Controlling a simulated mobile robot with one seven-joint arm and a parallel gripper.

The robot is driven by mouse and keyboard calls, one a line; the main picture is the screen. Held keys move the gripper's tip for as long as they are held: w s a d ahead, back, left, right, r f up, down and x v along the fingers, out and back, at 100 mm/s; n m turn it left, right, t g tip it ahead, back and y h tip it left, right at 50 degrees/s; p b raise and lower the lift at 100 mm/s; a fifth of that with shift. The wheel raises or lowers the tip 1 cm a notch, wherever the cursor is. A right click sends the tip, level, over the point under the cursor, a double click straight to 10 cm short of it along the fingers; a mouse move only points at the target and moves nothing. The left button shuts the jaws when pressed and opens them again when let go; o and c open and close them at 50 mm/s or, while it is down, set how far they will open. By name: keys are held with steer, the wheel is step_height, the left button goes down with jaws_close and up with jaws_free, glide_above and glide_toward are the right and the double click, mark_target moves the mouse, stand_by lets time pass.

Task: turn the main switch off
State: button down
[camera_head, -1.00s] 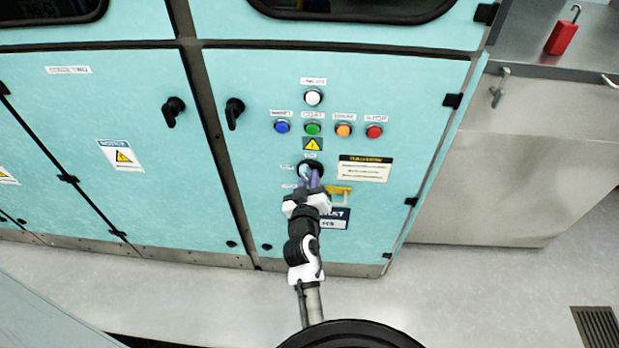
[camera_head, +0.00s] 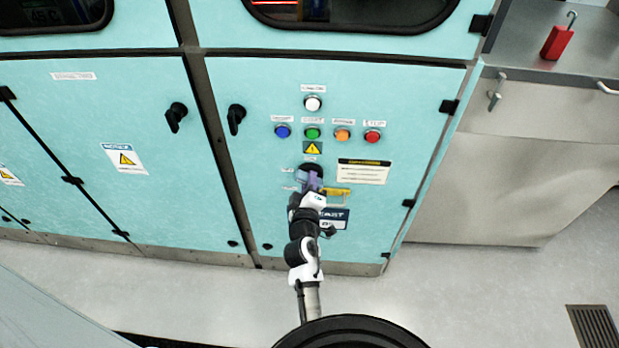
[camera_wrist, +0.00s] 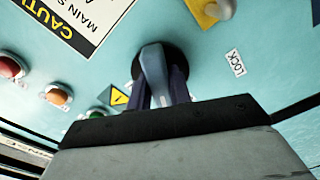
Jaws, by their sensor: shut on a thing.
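The main switch is a round black base with a grey-blue lever handle (camera_wrist: 153,72) on the turquoise cabinet door. In the head view its black base (camera_head: 311,167) shows just above my gripper (camera_head: 309,182), and the handle is mostly hidden there. In the wrist view my gripper (camera_wrist: 161,90) has a dark finger on each side of the handle and is shut on it. The handle stands out toward the wrist camera. A "LOCK" label (camera_wrist: 236,62) lies beside the switch. The handle's exact setting cannot be read.
Above the switch are a warning triangle (camera_head: 312,148) and blue (camera_head: 282,131), green (camera_head: 312,132), orange (camera_head: 342,134), red (camera_head: 372,136) and white (camera_head: 313,103) buttons. A yellow fitting (camera_head: 338,195) sits close by at lower right. A red padlock (camera_head: 557,42) lies on the right-hand bench.

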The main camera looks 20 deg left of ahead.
steer(key=n+p, duration=0.1)
steer(key=n, duration=0.4)
steer(key=shift+r+n+p, duration=0.1)
steer(key=shift+n+p, duration=0.2)
steer(key=shift+p, duration=0.1)
stand_by(0.3)
steer(key=c, duration=1.3)
jaws_free()
steer(key=shift+s, duration=0.1)
